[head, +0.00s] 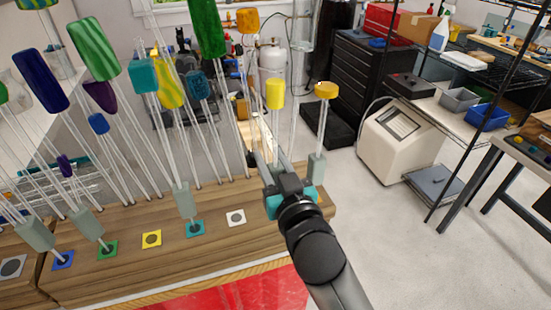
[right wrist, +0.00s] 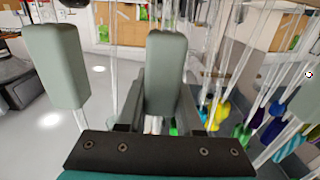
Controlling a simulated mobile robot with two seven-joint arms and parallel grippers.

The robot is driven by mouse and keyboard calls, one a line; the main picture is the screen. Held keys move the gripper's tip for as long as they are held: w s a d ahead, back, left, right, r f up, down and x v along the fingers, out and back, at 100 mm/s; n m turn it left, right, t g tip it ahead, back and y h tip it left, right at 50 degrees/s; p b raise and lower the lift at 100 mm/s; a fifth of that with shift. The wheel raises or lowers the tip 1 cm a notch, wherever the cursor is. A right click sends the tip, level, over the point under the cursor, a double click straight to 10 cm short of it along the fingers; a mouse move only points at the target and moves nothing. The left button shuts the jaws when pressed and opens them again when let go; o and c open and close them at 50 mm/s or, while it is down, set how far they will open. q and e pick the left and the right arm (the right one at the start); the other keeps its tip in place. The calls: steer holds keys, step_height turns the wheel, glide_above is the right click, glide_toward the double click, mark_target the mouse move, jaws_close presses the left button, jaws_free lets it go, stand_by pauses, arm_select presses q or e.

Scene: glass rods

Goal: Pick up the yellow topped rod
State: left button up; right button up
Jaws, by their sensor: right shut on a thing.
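A rod with a bright yellow top (head: 275,94) stands upright near the right end of the wooden rack. My right gripper (head: 272,163) is around its lower part. In the right wrist view the fingers are shut on a grey-green grip block (right wrist: 165,70), which appears to belong to this rod. The rod's foot is hidden behind my gripper. A second rod with an amber-yellow top (head: 326,90) stands just to the right. Its grey-green block (head: 317,167) is close beside my gripper, and a separate block shows at left in the right wrist view (right wrist: 55,65). My left gripper is not in view.
The wooden rack (head: 130,215) carries several tall glass rods with green, blue, teal and orange tops, crowded to the left. Coloured square pads, including a yellow one (head: 152,239), line its front. Open floor (head: 385,225) lies to the right.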

steer(key=shift+r, duration=0.1)
jaws_close()
step_height(320, 180, up, 20)
steer(key=p, duration=0.2)
steer(key=shift+p, duration=0.3)
stand_by(0.5)
